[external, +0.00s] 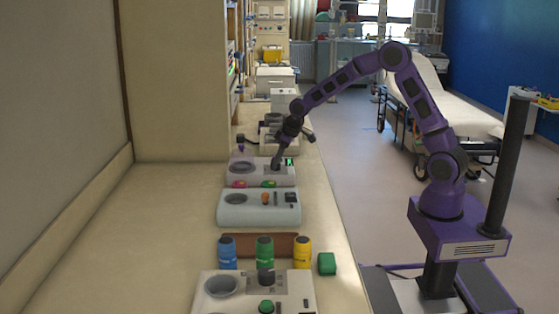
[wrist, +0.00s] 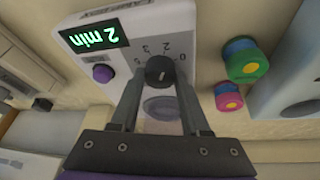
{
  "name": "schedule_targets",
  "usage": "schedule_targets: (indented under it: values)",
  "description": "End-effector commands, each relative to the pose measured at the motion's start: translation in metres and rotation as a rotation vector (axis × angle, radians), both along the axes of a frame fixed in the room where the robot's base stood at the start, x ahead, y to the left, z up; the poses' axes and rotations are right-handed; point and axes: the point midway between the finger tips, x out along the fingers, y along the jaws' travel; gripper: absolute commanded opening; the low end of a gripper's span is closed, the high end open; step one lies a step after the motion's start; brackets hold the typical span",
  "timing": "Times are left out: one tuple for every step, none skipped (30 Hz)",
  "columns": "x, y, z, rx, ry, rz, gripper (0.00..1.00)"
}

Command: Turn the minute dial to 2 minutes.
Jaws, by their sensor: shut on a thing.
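The minute dial (wrist: 160,70) is a round black knob with a white pointer line, on a white device (wrist: 185,30). Printed numbers stand around the knob. In the wrist view my gripper (wrist: 158,80) is shut on the dial, one finger on each side. The green lit display (wrist: 93,36) next to it reads "2 min", upside down in this view. In the external view my gripper (external: 276,164) reaches down onto the same device (external: 250,180) on the counter, beside its small green display (external: 289,161). The dial is hidden there by my gripper.
A purple button (wrist: 103,73) sits near the display.

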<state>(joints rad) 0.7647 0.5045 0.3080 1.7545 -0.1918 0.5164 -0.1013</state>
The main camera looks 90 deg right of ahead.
Motion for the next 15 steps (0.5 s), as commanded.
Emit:
schedule_targets:
  values:
    - [0.0001, -0.0009, 0.0029, 0.0, -0.001, 0.018, 0.0]
    - [0.0001, -0.001, 0.0028, -0.001, -0.001, 0.03, 0.0]
    - [0.0001, -0.0012, 0.0027, -0.001, -0.002, 0.041, 0.0]
    - [0.0001, -0.0014, 0.0025, -0.002, -0.002, 0.05, 0.0]
    - [0.0002, -0.0014, 0.0023, -0.001, -0.002, 0.056, 0.0]
    - [0.0003, -0.0014, 0.0022, -0.002, -0.003, 0.066, 0.0]
    - [0.0004, -0.0014, 0.002, -0.003, -0.002, 0.071, 0.0]
    - [0.0005, -0.0012, 0.0018, -0.003, -0.003, 0.075, 0.0]
    - [0.0006, -0.001, 0.0016, -0.002, -0.003, 0.08, 0.0]
    - [0.0006, -0.0011, 0.0015, -0.004, -0.003, 0.082, 0.0]
    - [0.0007, -0.001, 0.0014, -0.003, -0.003, 0.085, 0.0]
    - [0.0008, -0.001, 0.0012, -0.003, -0.002, 0.087, 0.0]
    - [0.0008, -0.0009, 0.0011, -0.004, -0.002, 0.088, 0.0]
    - [0.0008, -0.0009, 0.0011, -0.004, -0.003, 0.088, 0.0]
    - [0.0009, -0.0009, 0.001, -0.004, -0.003, 0.088, 0.0]
